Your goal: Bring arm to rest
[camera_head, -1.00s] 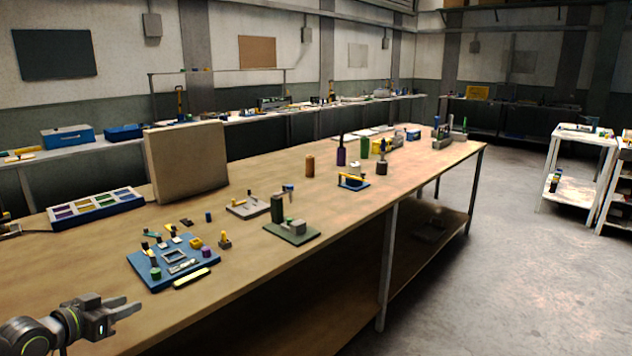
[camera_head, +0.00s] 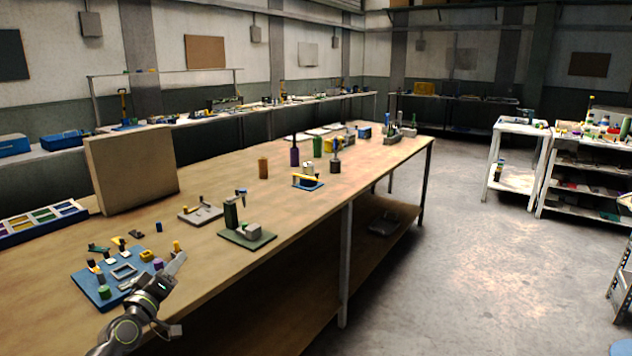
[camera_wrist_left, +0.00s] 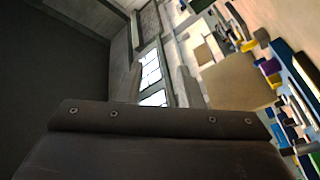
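My left gripper (camera_head: 177,264) is in the lower left of the head view, at the front edge of the long wooden bench (camera_head: 215,285). Its fingers point up and away from me, beside and in front of the blue tool board (camera_head: 88,283), and partly cover that board's right side. My right gripper is not in view.
A dark green fixture plate (camera_head: 247,240) and a grey plate (camera_head: 200,215) lie farther along the bench. A large tan panel (camera_head: 130,168) stands at the back left. The floor (camera_head: 460,270) to the right of the bench is clear.

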